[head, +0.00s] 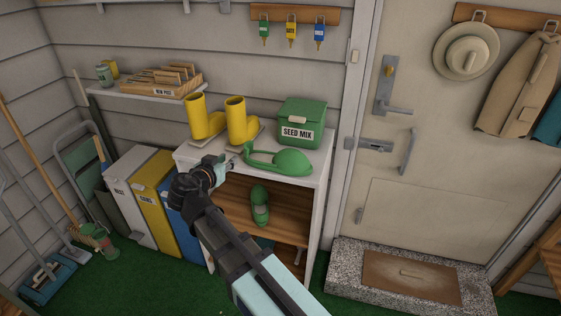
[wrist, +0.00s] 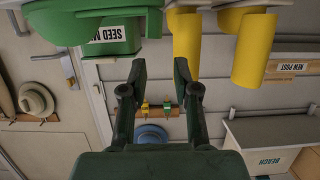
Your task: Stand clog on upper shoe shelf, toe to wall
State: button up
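A green clog (head: 260,207) rests on the wooden shelf (head: 285,227) inside the white shoe cabinet (head: 314,210), below its top board. Which end is its toe is hard to tell at this size. My gripper (head: 231,160) is above the front left of the cabinet top, close to the narrow end of a green, rounded, looped thing (head: 288,162) lying there. In the wrist view, my gripper (wrist: 161,72) has its two dark fingers apart with nothing between them. The clog is not visible in the wrist view. My arm hides part of the cabinet's left front.
Yellow boots (head: 240,125) and a green seed mix box (head: 303,124) stand on the cabinet top. Several bins (head: 133,197) stand left of it. A small wall shelf (head: 143,91) is above them. The door (head: 430,150) and stone step (head: 346,266) are at right.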

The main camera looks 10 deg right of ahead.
jog(key=p, duration=0.2)
send_near(249, 145)
jog(key=w, duration=0.1)
jog(key=w+f, duration=0.1)
jog(key=w, duration=0.1)
jog(key=w+d+f, duration=0.1)
jog(key=w, duration=0.1)
jog(key=shift+w+f, duration=0.1)
jog(key=shift+f, duration=0.05)
jog(key=shift+d+p+x, duration=0.15)
jog(key=shift+p+x, duration=0.45)
jog(key=shift+x, duration=1.1)
jog(key=shift+d+p+x, duration=0.1)
jog(key=shift+p+x, duration=0.45)
jog(key=shift+x, duration=1.1)
grip_shut()
